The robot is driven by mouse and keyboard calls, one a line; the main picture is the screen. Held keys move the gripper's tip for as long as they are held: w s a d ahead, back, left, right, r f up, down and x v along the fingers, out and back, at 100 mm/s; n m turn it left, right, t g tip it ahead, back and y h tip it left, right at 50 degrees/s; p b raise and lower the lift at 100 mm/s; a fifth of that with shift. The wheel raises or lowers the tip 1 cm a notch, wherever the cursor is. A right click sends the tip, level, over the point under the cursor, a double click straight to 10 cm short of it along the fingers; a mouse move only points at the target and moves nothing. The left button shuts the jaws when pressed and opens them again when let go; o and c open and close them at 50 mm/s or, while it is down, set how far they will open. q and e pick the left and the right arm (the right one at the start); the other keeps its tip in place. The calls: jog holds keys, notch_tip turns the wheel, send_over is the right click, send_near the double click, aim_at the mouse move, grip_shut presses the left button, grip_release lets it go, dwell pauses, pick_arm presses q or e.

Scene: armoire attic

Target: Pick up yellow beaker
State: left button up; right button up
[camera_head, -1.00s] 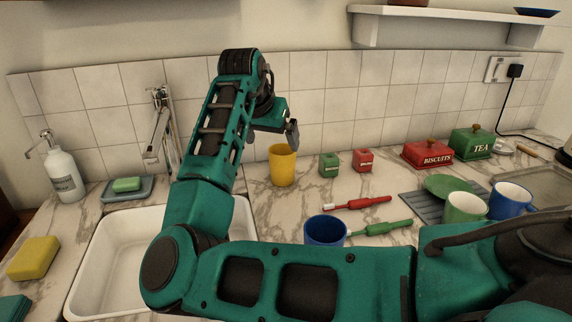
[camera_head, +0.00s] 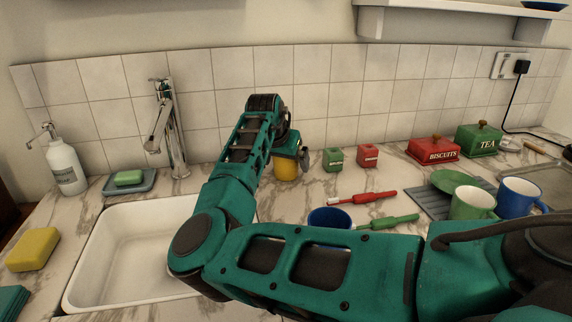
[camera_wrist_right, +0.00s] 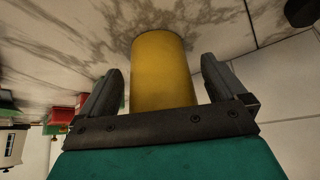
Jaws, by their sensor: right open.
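The yellow beaker (camera_head: 286,170) stands on the marble worktop near the tiled wall; its upper part is hidden behind my right gripper in the head view. In the right wrist view the yellow beaker (camera_wrist_right: 163,72) lies between the two fingers. My right gripper (camera_wrist_right: 160,90) is open, with one finger on each side of the beaker and a visible gap on both sides. In the head view the right gripper (camera_head: 303,160) is mostly hidden by its own wrist.
A blue cup (camera_head: 330,218), a red brush (camera_head: 362,198) and a green brush (camera_head: 388,221) lie near my right arm. Green (camera_head: 333,159) and red (camera_head: 368,155) small boxes stand right of the beaker. The sink (camera_head: 130,255) and tap (camera_head: 167,125) are left.

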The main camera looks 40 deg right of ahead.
jog(key=c, duration=1.1)
